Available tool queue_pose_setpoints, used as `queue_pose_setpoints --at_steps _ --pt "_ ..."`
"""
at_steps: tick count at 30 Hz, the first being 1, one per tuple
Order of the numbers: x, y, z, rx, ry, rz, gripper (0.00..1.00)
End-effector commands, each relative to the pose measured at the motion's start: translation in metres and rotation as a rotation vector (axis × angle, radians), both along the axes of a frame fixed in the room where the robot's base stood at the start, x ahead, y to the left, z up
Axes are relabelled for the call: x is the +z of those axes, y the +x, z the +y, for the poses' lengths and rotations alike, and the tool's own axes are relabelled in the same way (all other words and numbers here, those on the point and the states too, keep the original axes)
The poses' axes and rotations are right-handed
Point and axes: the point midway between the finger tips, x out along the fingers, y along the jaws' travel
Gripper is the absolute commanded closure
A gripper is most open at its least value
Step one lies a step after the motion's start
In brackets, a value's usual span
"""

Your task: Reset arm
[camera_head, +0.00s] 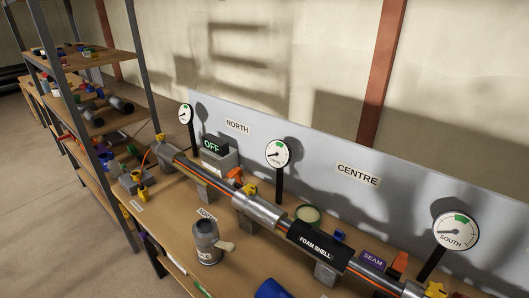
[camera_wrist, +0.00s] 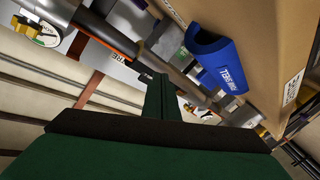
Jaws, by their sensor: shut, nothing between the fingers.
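My gripper (camera_wrist: 153,85) shows in the wrist view as dark green fingers, closed together and empty. It is not in the head view. In the wrist view the fingers point towards the pipe (camera_wrist: 115,38), which runs across the picture at a slant. A blue curved shell (camera_wrist: 208,60) with white lettering lies on the bench to the right of the fingertips. In the head view the pipe (camera_head: 262,209) runs along the bench on supports, with a black sleeve marked FOAM SHELL (camera_head: 318,245) on it.
Gauges on posts stand behind the pipe, including the CENTRE gauge (camera_head: 277,153) and SOUTH gauge (camera_head: 455,230). A shelf rack (camera_head: 90,60) stands at left, with open floor (camera_head: 50,200) beside it.

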Motion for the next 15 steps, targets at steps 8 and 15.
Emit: queue_pose_setpoints --at_steps 8,15 --pt "-0.039 -0.079 0.065 0.133 0.197 0.062 1.0" --pt "-0.046 -0.148 0.111 0.174 0.4 0.087 1.0"
